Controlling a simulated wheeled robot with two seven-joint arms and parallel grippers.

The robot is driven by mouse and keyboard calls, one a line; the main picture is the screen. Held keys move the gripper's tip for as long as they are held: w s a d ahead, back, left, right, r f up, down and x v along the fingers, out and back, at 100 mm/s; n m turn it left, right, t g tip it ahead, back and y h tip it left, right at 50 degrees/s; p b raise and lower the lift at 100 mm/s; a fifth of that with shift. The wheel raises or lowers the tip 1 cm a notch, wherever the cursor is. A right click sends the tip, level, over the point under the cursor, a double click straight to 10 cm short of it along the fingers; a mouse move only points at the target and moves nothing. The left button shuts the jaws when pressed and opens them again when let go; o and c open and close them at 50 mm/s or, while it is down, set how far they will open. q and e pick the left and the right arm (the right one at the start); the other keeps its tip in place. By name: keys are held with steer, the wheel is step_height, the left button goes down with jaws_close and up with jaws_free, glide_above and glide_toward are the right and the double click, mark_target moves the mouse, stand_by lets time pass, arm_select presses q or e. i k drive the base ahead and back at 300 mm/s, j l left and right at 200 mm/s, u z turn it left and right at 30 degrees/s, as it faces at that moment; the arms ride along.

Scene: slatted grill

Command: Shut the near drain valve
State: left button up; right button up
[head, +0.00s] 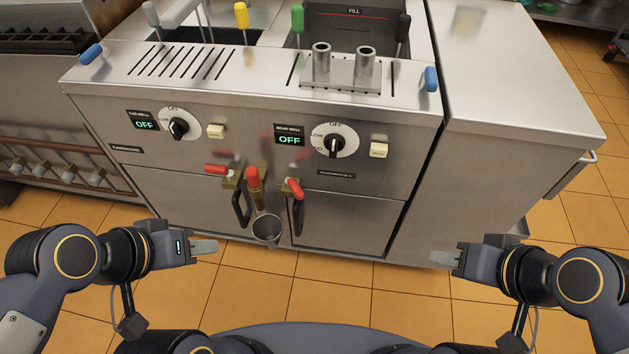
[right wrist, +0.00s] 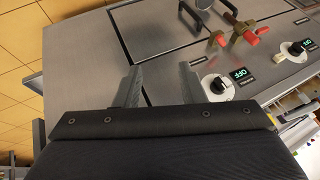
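Several red-handled fittings on brass bodies sit low on the fryer front. The right red lever (head: 295,187), under the near-well dial, tilts down to the right. The left red lever (head: 215,169) points left, nearly level. A middle red handle (head: 252,177) stands above a brass pipe and a round metal cup (head: 267,229). The red handles also show in the right wrist view (right wrist: 257,31). Which one is the near drain valve is not labelled. My left gripper (head: 204,247) is left of the cup, apart from it. My right gripper (head: 446,258) is open and empty, well right of the valves; its fingers show in the right wrist view (right wrist: 160,85).
Two black door handles (head: 298,217) hang beside the valves. The near-well dial (head: 334,142) and far-well dial (head: 180,127) are above, both displays reading OFF. A plain steel cabinet (head: 500,110) stands at right. The tiled floor (head: 330,290) in front is clear.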

mark_target(292, 183)
steer(key=i+j+z, duration=0.1)
steer(key=j+z, duration=0.35)
steer(key=j, duration=0.25)
steer(key=j+z, duration=0.4)
steer(key=j, duration=0.25)
steer(key=k+j+z, duration=0.1)
steer(key=j, duration=1.4)
